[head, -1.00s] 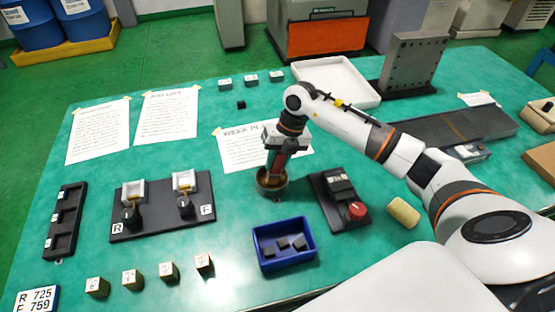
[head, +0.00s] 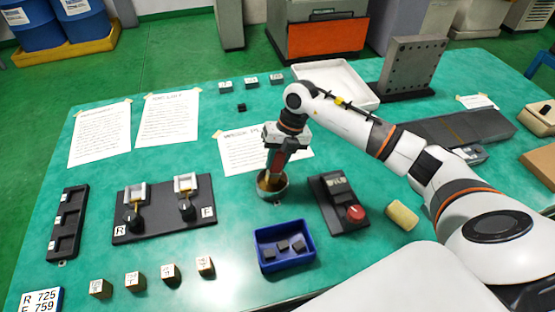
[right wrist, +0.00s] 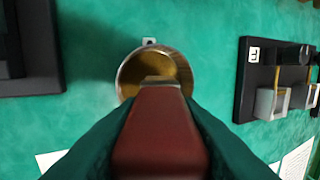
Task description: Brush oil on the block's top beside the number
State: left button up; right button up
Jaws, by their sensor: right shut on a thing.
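My right gripper (head: 285,140) is shut on a brush with a dark red handle (right wrist: 160,130). The brush points down into a round metal oil cup (head: 273,195), and its tip is inside the rim. In the right wrist view the cup (right wrist: 126,80) holds yellowish-brown oil, and the brush handle hides its near part. Several small metal blocks with marked tops stand in a row at the front left, among them a block at the row's right end (head: 205,266). The markings are too small to read. My left gripper is not in view.
A blue bin (head: 283,257) with small dark blocks stands in front of the cup. A black box with a red knob (head: 338,215) is right of it. A black two-station fixture (head: 163,225) stands left. Paper sheets (head: 167,118) lie behind.

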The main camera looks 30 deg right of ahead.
aim_at(278, 151)
jog(key=shift+r+p, duration=1.65)
jog(key=shift+r, duration=0.95)
jog(key=shift+a, duration=0.1)
